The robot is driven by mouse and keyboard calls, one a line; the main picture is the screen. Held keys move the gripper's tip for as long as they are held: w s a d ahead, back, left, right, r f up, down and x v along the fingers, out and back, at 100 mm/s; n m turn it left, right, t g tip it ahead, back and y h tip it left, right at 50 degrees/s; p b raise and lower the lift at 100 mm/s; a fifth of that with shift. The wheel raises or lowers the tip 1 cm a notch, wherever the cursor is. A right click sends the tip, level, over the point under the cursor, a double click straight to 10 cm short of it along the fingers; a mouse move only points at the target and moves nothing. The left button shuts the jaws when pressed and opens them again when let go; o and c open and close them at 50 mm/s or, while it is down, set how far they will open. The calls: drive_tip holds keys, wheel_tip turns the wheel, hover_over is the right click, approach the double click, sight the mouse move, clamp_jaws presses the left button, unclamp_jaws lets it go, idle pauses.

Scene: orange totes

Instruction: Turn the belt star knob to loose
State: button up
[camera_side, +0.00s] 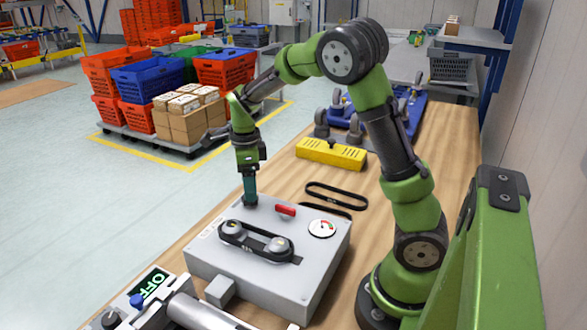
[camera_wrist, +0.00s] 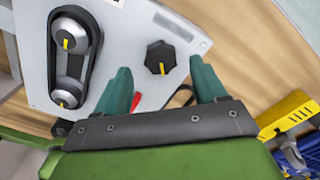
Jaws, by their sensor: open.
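The star knob (camera_wrist: 158,55) is black with a yellow pointer mark, on the light grey panel (camera_wrist: 120,30) of the belt box. The pointer mark points down in the wrist view. My gripper (camera_wrist: 161,66) is open, with one teal finger on each side of the knob in that view; I cannot tell whether they touch it. In the side view, my gripper (camera_side: 250,202) points down at the far edge of the grey box (camera_side: 230,270), and the knob is hidden behind it. A black belt (camera_side: 256,241) runs round two pulleys on the box top.
A red handle (camera_side: 286,209) and a round gauge (camera_side: 322,228) sit on the box near my gripper. Loose black belts (camera_side: 337,198) and a yellow block (camera_side: 331,154) lie on the wooden table (camera_side: 445,150).

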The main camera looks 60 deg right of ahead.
drive_tip(key=shift+f, duration=1.5)
drive_tip(key=shift+c, duration=0.2)
drive_tip(key=c, duration=1)
